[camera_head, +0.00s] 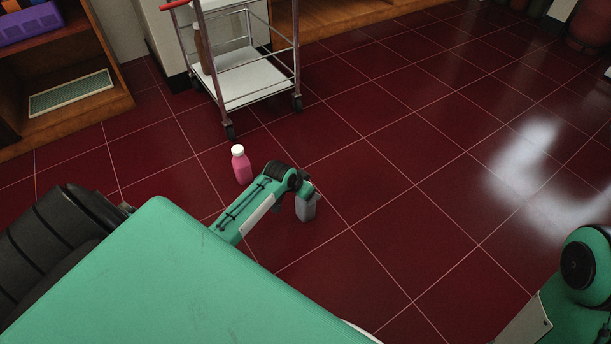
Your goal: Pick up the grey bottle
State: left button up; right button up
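The grey bottle (306,209) is small and pale grey and appears upright over the red tiled floor, near the middle of the view. My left gripper (305,193) is at its upper part, pointing down, and covers its top. The fingers are small and dark, so I cannot tell whether they are open or closed on the bottle. I also cannot tell whether the bottle touches the floor. My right arm shows at the lower right edge, with its gripper out of view.
A pink bottle (241,166) with a white cap stands on the floor left of my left gripper. A metal trolley (252,84) on wheels stands behind it. A wooden shelf (75,118) with a purple crate (28,26) is at the left. The floor (400,190) to the right is clear.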

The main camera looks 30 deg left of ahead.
pick_arm(q)
jog(key=shift+w+f, duration=0.2)
jog(key=shift+f, duration=0.1)
grip_shut()
jog(key=shift+r, duration=0.1)
